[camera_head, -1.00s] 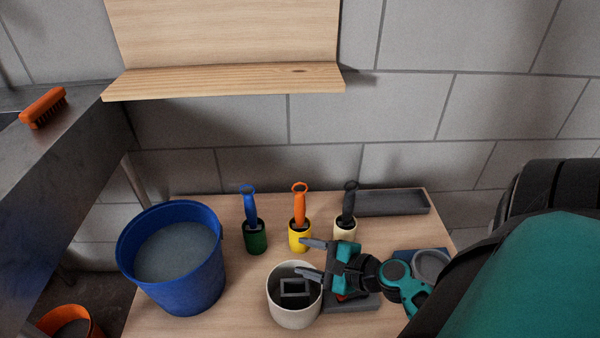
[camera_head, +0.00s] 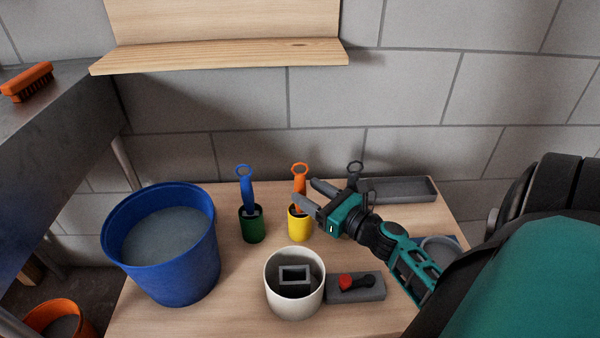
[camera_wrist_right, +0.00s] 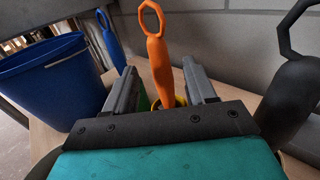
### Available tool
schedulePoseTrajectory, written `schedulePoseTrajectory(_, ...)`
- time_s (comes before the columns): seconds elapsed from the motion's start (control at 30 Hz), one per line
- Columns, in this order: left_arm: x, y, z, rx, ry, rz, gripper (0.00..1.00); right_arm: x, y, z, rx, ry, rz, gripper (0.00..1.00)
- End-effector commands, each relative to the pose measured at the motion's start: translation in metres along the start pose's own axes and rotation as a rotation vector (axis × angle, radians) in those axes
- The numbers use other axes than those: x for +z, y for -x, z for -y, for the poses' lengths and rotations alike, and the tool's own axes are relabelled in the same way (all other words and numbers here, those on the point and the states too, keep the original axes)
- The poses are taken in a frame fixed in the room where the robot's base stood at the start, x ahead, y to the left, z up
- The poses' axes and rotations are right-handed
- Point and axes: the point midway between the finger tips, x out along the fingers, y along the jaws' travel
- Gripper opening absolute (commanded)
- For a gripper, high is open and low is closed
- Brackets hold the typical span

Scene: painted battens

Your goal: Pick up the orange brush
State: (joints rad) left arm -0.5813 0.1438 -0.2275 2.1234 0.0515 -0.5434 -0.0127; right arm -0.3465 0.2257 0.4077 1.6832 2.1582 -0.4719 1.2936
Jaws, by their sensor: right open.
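The orange brush (camera_head: 300,178) stands upright in a yellow cup (camera_head: 299,224) on the wooden table, its ring-ended handle pointing up. My right gripper (camera_head: 308,193) is open at the brush's right side, with its fingertips close to the handle. In the right wrist view the orange brush (camera_wrist_right: 159,62) rises beyond and between the two open fingers (camera_wrist_right: 163,92); I cannot tell whether they touch it. The lower part of the brush is hidden in the cup. My left gripper is not in view.
A blue-handled brush (camera_head: 247,188) in a green cup (camera_head: 252,226) stands left, and a black-handled one (camera_head: 355,170) right, partly behind my gripper. A blue bucket (camera_head: 190,270), white pot (camera_head: 294,306) and grey trays (camera_head: 400,190) surround them. An orange scrub brush (camera_head: 27,82) lies on the metal shelf.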

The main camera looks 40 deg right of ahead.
Motion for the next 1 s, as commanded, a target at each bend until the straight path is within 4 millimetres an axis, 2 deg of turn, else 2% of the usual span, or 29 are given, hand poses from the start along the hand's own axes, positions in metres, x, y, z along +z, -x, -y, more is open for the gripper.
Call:
schedulePoseTrajectory(0.17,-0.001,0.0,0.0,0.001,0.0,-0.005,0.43,0.004,-0.015,0.0,0.002,0.005,0.0,0.55)
schedulePoseTrajectory(0.3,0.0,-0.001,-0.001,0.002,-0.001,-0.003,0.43,0.012,-0.036,0.001,0.002,0.006,0.001,0.55)
schedulePoseTrajectory(0.4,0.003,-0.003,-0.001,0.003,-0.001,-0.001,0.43,0.01,-0.049,0.001,0.001,0.003,0.0,0.55)
schedulePoseTrajectory(0.7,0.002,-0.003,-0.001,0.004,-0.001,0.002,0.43,0.01,-0.055,0.001,-0.001,0.002,-0.001,0.55)
schedulePoseTrajectory(0.77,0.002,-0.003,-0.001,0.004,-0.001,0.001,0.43,0.01,-0.055,0.001,-0.001,0.002,-0.001,0.52)
schedulePoseTrajectory(1.0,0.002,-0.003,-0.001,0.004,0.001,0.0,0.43,0.01,-0.055,0.001,-0.001,0.002,-0.001,0.29)
